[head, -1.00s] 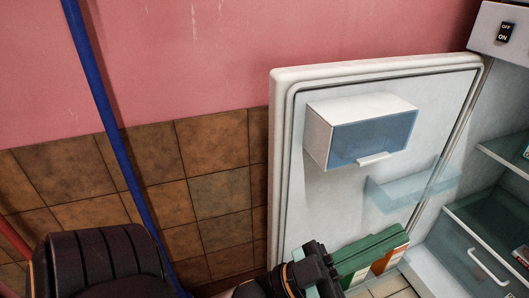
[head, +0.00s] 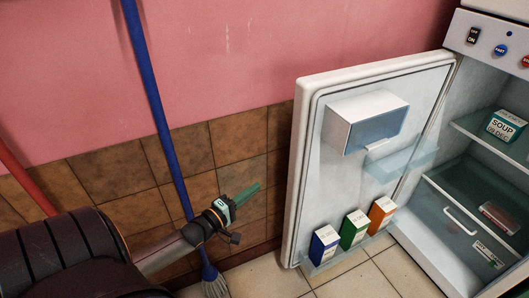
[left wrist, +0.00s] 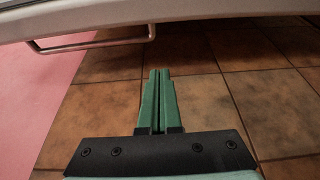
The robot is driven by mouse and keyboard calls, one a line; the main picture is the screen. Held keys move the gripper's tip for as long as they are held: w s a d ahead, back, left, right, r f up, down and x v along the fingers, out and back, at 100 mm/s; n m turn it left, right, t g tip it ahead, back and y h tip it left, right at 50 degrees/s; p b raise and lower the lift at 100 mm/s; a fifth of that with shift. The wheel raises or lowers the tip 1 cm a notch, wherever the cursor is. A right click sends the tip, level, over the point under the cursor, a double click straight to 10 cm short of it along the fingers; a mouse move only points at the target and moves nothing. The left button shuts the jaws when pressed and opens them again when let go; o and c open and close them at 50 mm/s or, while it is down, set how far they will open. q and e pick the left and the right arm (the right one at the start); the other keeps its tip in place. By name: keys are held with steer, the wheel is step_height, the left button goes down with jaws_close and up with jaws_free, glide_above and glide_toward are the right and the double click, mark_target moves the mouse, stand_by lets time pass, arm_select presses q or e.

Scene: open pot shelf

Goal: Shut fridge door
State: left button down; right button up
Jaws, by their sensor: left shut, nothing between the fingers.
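The fridge door (head: 312,150) stands wide open in the head view, its inner side facing me. Its hinge side is at the right, by the fridge body (head: 480,32). My left gripper (head: 252,192) is left of the door's free edge, in front of the tiled wall, with a visible gap to the door. Its green fingers are shut and empty; they also show in the left wrist view (left wrist: 158,90). There, a pale panel (left wrist: 220,12) with a metal bar handle (left wrist: 95,43) crosses the top, apart from the fingers. My right gripper is not in view.
Three cartons, blue (head: 324,246), green (head: 354,229) and orange (head: 381,215), stand in the door's bottom rack. A soup box (head: 505,125) is on a fridge shelf. A blue-handled mop (head: 160,110) leans behind my left arm. Tiled floor before the fridge is clear.

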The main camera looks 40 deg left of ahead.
arm_select(q)
steer(key=w+b, duration=0.3)
steer(key=w, duration=0.6)
steer(key=shift+s+d, duration=0.25)
steer(key=shift+d, duration=0.45)
steer(key=shift+s+d, duration=0.3)
steer(key=shift+d, duration=0.4)
steer(key=shift+s+d, duration=0.25)
steer(key=shift+d, duration=0.45)
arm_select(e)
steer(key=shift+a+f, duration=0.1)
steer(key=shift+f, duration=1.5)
